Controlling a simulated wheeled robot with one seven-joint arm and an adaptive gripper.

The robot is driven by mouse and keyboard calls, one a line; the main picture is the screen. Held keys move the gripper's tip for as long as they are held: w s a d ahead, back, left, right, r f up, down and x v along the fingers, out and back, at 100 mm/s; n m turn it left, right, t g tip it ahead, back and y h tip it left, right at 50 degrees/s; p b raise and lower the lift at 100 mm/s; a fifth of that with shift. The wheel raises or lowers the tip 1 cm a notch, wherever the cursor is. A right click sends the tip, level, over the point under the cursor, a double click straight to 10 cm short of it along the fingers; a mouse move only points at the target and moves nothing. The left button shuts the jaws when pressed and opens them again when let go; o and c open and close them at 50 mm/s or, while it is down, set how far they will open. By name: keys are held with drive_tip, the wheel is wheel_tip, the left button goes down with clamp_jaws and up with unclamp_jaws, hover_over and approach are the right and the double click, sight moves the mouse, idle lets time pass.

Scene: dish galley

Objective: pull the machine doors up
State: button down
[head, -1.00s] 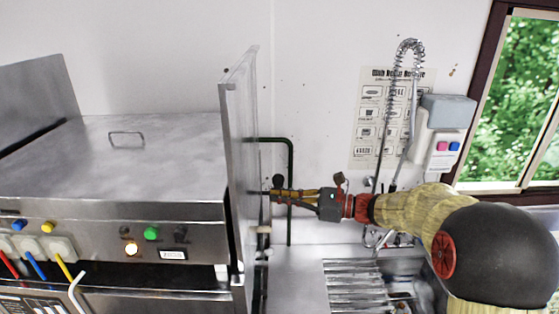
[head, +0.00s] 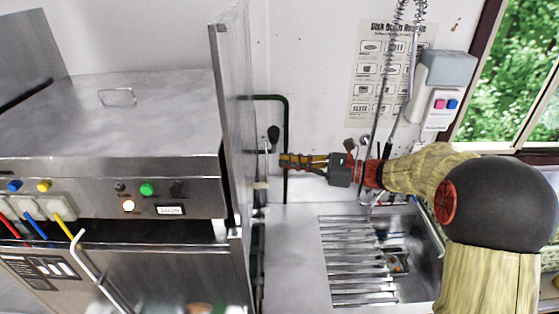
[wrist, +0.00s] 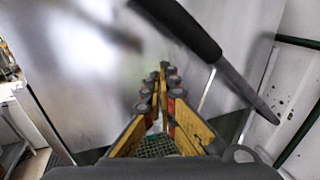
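The steel dish machine (head: 130,130) fills the left of the head view, with buttons on its front and a tall upright steel panel (head: 232,110) at its right side. I cannot tell whether its doors are up or down. A black-gripped lever (head: 273,134) shows just right of the panel. In the wrist view a black grip (wrist: 182,28) on a flat metal bar crosses the top, beyond my fingertips. My gripper (head: 284,160) points left at the panel, below and right of the grip, apparently not touching it. Its fingers meet or nearly meet at the tips (wrist: 164,72), with nothing visible between them.
A dark pipe (head: 287,140) runs down the wall behind my gripper. A ribbed steel drainboard and sink (head: 300,260) lie below my arm. A coiled spray hose (head: 392,90) and a grey switch box (head: 447,68) are on the wall behind. A bent white handle (head: 95,262) juts from the machine's front.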

drive_tip(key=p+v, duration=0.1)
drive_tip(key=v, duration=0.5)
drive_tip(key=shift+d+f, duration=0.1)
idle(0.8)
drive_tip(key=s+d+f+n+h+b, duration=0.3)
drive_tip(key=s+f+n+h+b, duration=0.5)
drive_tip(key=s+f+n+b, duration=0.3)
drive_tip(key=s+d+f+n+h+b, duration=0.3)
drive_tip(key=s+f+n+h+b, duration=0.5)
drive_tip(key=s+f+b, duration=0.6)
drive_tip(key=s+f+n, duration=0.2)
drive_tip(key=s+f, duration=0.1)
drive_tip(key=s, duration=0.4)
drive_tip(key=shift+d+f+n, duration=0.35)
drive_tip(key=shift+f+n, duration=0.05)
